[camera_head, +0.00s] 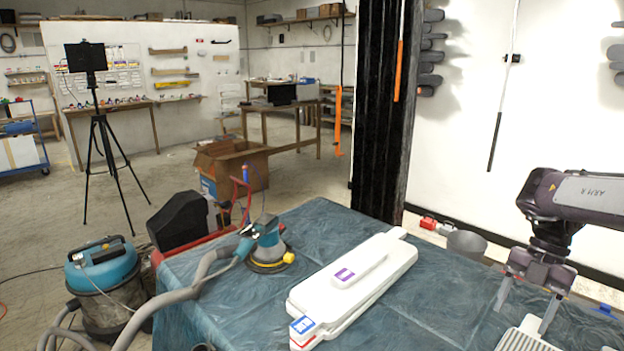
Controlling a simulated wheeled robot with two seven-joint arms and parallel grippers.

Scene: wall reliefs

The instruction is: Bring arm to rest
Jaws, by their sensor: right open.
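My right arm (590,195) comes in from the right edge and bends down. My right gripper (525,315) hangs at the lower right with its two grey fingers spread apart. A white slatted object (525,341) lies just below the fingertips, partly cut off by the bottom edge. I cannot tell whether the fingertips touch it. My left gripper does not show.
A table under a blue-green sheet (410,310) holds a long white object (355,275) and a teal sander (265,243) with a grey hose. A dark post (380,110) and a white wall (470,120) stand behind. A vacuum (105,280) stands at left.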

